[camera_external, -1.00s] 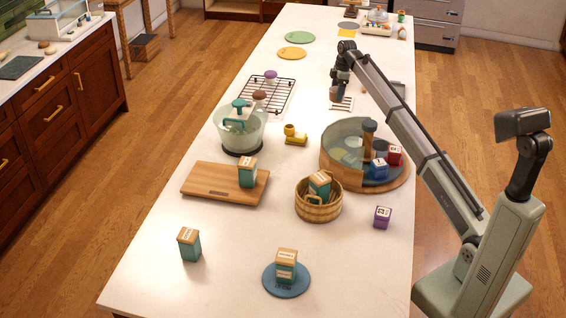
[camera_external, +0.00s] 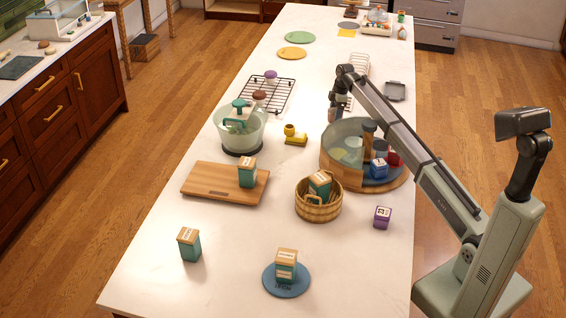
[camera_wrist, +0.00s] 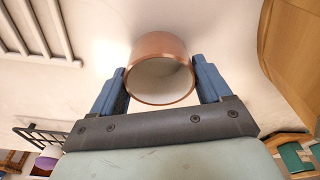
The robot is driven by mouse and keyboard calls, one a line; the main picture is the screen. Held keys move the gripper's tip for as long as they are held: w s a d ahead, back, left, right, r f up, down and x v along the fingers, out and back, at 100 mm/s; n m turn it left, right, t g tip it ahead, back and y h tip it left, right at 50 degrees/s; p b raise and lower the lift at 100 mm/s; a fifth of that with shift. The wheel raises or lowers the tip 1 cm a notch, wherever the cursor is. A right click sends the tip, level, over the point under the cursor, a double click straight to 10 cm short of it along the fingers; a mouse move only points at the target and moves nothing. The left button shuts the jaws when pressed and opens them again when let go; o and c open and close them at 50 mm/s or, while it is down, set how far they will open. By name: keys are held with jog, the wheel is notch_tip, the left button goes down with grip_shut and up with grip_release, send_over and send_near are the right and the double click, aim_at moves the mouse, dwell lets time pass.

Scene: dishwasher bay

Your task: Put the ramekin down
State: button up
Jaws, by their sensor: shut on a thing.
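The ramekin (camera_wrist: 160,70) is a small round copper-brown cup. In the wrist view it sits between the two blue fingers of my gripper (camera_wrist: 161,84), which is shut on its sides. Its open, pale inside faces the camera. In the external view my gripper (camera_external: 334,112) hangs over the white counter, just up and left of the round wooden tray with a clear wall. The ramekin is too small and covered to make out clearly there. I cannot tell whether it touches the counter.
The round walled tray (camera_external: 334,177) stands close by on the right. A yellow item (camera_external: 296,138) and a black wire rack (camera_external: 281,104) lie to the left. A white slatted rack (camera_external: 359,66) and a grey tray (camera_external: 395,91) are farther back. Bare counter lies between them.

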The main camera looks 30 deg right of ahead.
jog(key=shift+f, duration=0.45)
jog(key=shift+f, duration=0.1)
jog(key=o, duration=1.1)
notch_tip(320, 180, up, 12)
jog(key=d, duration=0.1)
jog(key=shift+s+d, duration=0.3)
jog(key=shift+s, duration=0.05)
